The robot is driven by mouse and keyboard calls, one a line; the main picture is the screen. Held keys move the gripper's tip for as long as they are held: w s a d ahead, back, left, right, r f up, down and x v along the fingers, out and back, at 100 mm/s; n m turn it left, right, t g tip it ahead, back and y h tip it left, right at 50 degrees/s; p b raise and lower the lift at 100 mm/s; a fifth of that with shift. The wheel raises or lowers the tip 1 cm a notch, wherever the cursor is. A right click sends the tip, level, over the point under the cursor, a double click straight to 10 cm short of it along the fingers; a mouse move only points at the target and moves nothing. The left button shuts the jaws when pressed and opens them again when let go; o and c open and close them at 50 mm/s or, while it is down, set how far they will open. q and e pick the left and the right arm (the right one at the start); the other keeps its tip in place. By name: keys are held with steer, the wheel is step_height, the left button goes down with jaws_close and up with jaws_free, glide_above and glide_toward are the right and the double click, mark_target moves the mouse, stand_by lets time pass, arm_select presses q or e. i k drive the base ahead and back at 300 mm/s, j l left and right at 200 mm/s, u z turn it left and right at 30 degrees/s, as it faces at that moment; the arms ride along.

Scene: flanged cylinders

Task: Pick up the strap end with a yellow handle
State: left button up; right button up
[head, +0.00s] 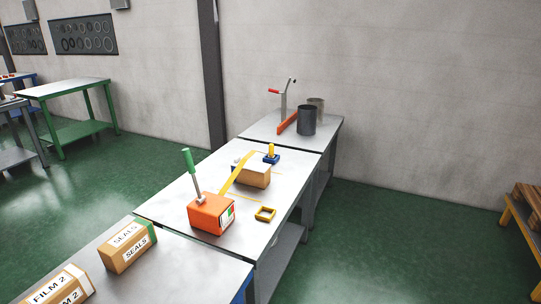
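A yellow strap (238,172) slopes up from near an orange box (211,213) onto a small cardboard box (251,176). The orange box has a green-handled lever (189,163) standing on it. Behind the cardboard box, an upright yellow handle-like piece (271,149) stands at a small blue block (271,157). Whether the strap joins this yellow piece I cannot tell. Neither of my grippers is in view.
These things stand on a light-topped table (169,208). Boxes labelled SEALS (126,247) and FILM 2 (62,288) sit on the nearer table. The far table holds grey cylinders (306,121) and a red-handled tool (283,100). Green floor (390,225) is open to the right.

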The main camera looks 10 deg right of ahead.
mark_target(272, 147)
steer(key=i+l, duration=0.2)
steer(key=l, duration=0.15)
steer(key=i+l+u, duration=0.1)
steer(key=l, duration=0.25)
steer(key=i+l, duration=0.25)
steer(key=i+l+u, duration=0.1)
steer(key=l, duration=0.35)
steer(key=i+l, duration=0.2)
steer(key=l, duration=0.2)
steer(key=i+l+u, duration=0.1)
steer(key=l, duration=0.25)
steer(key=i+l, duration=0.25)
steer(key=l, duration=0.15)
